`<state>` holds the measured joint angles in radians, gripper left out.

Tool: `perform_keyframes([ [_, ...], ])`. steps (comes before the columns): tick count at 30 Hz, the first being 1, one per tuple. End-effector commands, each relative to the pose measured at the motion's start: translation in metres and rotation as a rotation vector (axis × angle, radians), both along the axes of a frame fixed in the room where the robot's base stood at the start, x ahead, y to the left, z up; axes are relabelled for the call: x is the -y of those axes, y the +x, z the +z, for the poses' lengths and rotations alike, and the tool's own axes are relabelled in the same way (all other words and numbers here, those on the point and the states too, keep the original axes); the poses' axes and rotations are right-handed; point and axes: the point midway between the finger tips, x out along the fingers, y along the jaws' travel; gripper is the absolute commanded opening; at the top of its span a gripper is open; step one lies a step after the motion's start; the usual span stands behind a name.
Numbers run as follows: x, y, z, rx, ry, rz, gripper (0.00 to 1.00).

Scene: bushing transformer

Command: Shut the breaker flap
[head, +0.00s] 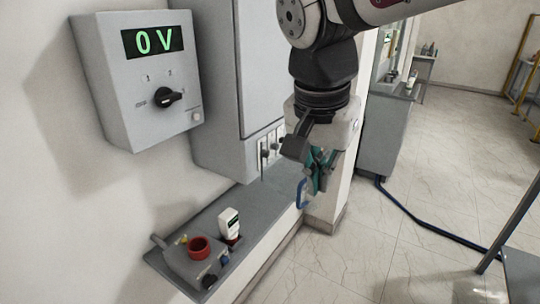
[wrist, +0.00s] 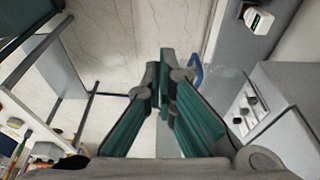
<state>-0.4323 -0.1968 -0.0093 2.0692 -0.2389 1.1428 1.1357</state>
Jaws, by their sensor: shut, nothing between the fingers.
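The breaker flap shows as a faint clear panel with a blue handle (head: 301,194). It stands out from the grey breaker cabinet (head: 217,85), with the breaker switches (head: 265,152) uncovered. In the wrist view the blue handle (wrist: 197,72) lies just right of my fingertips, and the switches (wrist: 245,108) show farther right. My gripper (head: 314,188), with teal finger pads, is shut and empty, pointing down in front of the cabinet. It is close beside the handle; I cannot tell whether they touch. The clear panel's edges are hard to make out.
A grey control box (head: 145,80) reading 0 V is on the wall at left. Below, a grey shelf (head: 255,205) holds a red round cup (head: 200,248) and a white handheld meter (head: 229,224). Open tiled floor lies right, with a dark blue hose (head: 420,220) across it.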

Motion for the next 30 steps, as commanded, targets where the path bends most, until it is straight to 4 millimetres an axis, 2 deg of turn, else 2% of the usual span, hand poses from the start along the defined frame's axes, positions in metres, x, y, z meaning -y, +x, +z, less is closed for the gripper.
perform_keyframes([
  [1, -0.020, 0.011, -0.003, -0.007, -0.018, -0.051, 0.00],
  [6, -0.071, 0.035, -0.011, 0.019, -0.065, -0.256, 0.00],
  [9, -0.092, 0.042, -0.015, 0.045, -0.083, -0.339, 0.00],
  [12, -0.104, 0.046, -0.018, 0.063, -0.093, -0.389, 0.00],
  [15, -0.108, 0.047, -0.021, 0.073, -0.096, -0.410, 0.00],
  [20, -0.102, 0.050, -0.037, 0.071, -0.098, -0.416, 0.00],
  [30, -0.081, 0.061, -0.098, 0.069, -0.099, -0.414, 0.00],
])
